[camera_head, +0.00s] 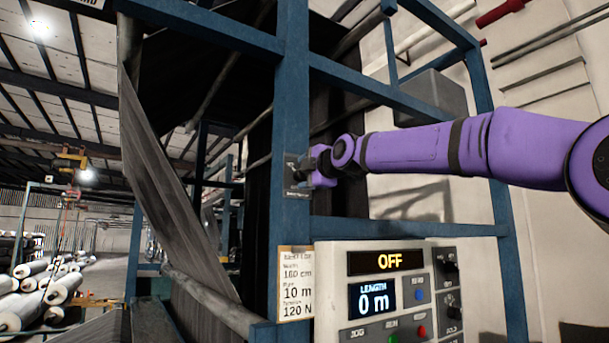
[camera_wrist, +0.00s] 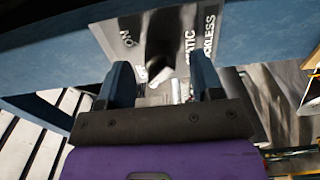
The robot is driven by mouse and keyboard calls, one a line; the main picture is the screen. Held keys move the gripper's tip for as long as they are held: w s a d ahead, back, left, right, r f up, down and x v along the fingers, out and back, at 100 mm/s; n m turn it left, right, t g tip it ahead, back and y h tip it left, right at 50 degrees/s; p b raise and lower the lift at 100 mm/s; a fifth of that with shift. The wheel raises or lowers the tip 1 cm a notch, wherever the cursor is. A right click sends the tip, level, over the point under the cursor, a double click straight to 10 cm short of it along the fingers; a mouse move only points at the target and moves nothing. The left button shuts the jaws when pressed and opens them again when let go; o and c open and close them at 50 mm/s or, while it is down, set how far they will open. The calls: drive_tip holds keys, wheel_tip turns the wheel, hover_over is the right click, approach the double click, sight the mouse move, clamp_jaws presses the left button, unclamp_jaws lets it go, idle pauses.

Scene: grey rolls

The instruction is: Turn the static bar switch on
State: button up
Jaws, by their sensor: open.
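The static bar switch is a small plate (camera_head: 290,188) on the blue upright post, left of centre in the head view. In the wrist view its grey plate (camera_wrist: 200,28) carries the words "ON" and "STATIC". A dark lever (camera_wrist: 162,35) stands out from the plate there. My gripper (camera_head: 303,172) is right at the switch in the head view and covers part of it. In the wrist view my gripper (camera_wrist: 162,82) is open, its two fingers spread to either side of the lever. I cannot tell whether a finger touches it.
A control panel (camera_head: 385,330) below the switch shows "OFF" and "LENGTH 0 m". A paper card (camera_head: 295,285) hangs left of it. Blue frame beams (camera_head: 410,228) surround my arm. Dark fabric (camera_head: 165,180) runs down left of the post. White rolls (camera_head: 45,295) lie far left.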

drive_tip(key=shift+w+a, duration=0.3)
drive_tip(key=c, duration=0.9)
